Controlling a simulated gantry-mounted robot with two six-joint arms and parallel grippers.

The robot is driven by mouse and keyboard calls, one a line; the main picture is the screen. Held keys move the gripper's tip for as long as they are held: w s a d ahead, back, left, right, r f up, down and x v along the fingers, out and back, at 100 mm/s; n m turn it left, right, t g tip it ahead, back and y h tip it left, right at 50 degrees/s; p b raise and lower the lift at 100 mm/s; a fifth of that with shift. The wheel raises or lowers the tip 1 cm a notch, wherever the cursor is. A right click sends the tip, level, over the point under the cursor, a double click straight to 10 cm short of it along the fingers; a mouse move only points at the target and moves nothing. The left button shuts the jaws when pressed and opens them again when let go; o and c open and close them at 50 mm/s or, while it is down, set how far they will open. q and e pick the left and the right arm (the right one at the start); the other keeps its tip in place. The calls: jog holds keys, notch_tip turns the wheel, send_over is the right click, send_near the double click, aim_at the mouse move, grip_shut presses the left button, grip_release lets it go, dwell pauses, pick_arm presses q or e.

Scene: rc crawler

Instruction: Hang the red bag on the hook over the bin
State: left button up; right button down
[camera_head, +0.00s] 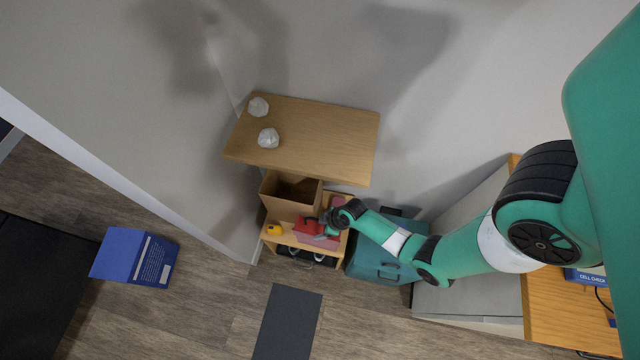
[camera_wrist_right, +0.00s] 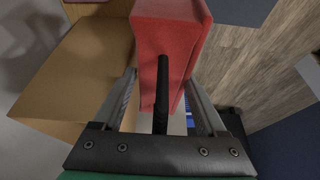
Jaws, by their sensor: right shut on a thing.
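The red bag (camera_head: 308,226) is at the shelf unit, at the fingers of my right gripper (camera_head: 327,228). In the right wrist view the red bag (camera_wrist_right: 172,35) fills the space ahead of and between the fingers, with its black handle running back toward the palm. My right gripper (camera_wrist_right: 161,105) is shut on the bag. An open-topped brown box (camera_head: 278,205), possibly the bin, stands just up and left of the bag; a tan box side (camera_wrist_right: 70,75) shows at left in the wrist view. I cannot make out the hook. My left gripper is not in view.
A wooden upper shelf (camera_head: 325,140) with two crumpled white balls overhangs the box. A yellow item (camera_head: 274,230) sits left of the bag on the lower shelf (camera_head: 290,241). A teal case (camera_head: 380,268) stands right. A blue box (camera_head: 135,257) lies on the floor at left.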

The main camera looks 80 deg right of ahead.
jog(key=x, duration=0.1)
jog(key=b+x, duration=0.1)
jog(key=x, duration=0.1)
jog(key=shift+s+d+f, duration=0.1)
jog(key=shift+d, duration=0.2)
jog(key=shift+s+f, duration=0.1)
jog(key=shift+f, duration=0.2)
jog(key=shift+f+b, duration=0.2)
jog(key=shift+b, duration=0.1)
grip_release()
jog(key=p+v, duration=0.1)
jog(key=v, duration=0.1)
jog(key=p+v, duration=0.2)
jog(key=v, duration=0.1)
jog(key=p+v, duration=0.1)
jog(key=v, duration=0.1)
jog(key=shift+s+d+r, duration=0.2)
jog(key=shift+d+r, duration=0.1)
